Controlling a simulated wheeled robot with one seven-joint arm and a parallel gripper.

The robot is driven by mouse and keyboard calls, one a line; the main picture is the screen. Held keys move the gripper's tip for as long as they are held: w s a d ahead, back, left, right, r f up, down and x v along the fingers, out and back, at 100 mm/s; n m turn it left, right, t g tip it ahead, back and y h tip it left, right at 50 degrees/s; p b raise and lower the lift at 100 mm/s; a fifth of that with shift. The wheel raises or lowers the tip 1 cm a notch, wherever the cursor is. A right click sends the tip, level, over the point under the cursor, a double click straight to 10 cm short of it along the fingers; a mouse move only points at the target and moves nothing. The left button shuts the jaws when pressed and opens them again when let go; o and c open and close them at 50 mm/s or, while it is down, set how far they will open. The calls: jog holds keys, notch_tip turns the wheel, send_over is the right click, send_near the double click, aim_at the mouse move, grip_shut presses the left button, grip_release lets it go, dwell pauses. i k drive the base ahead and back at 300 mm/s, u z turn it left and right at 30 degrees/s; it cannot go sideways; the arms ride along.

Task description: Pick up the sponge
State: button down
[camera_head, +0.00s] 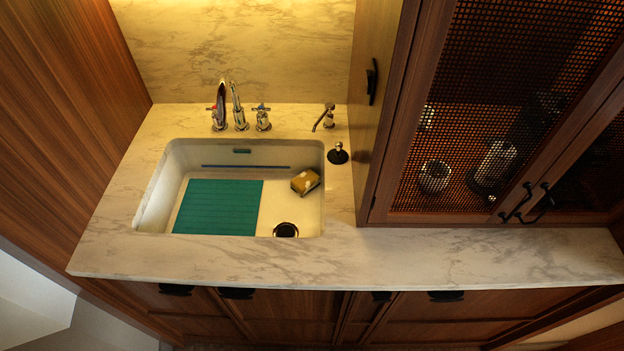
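The sponge (305,182) is a small yellowish block with a darker side. It lies tilted in the right part of the white sink basin (154,206), above and to the right of the round drain (286,230). Part of its surface looks pale or patterned, too small to tell more. My gripper is not in view.
A teal mat (218,207) covers the left of the basin floor. A chrome faucet (239,108) with handles and a soap dispenser (325,118) stand behind the sink. A mesh-door cabinet (400,212) rises at right; the marble counter (430,262) in front is clear.

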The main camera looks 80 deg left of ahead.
aim_at(303, 183)
jog(key=u, duration=2.75)
jog(key=k, duration=0.4)
jog(key=u, duration=0.9)
jog(key=i, duration=0.75)
jog(key=z, duration=0.75)
jog(key=i, duration=0.45)
jog(key=z, duration=0.45)
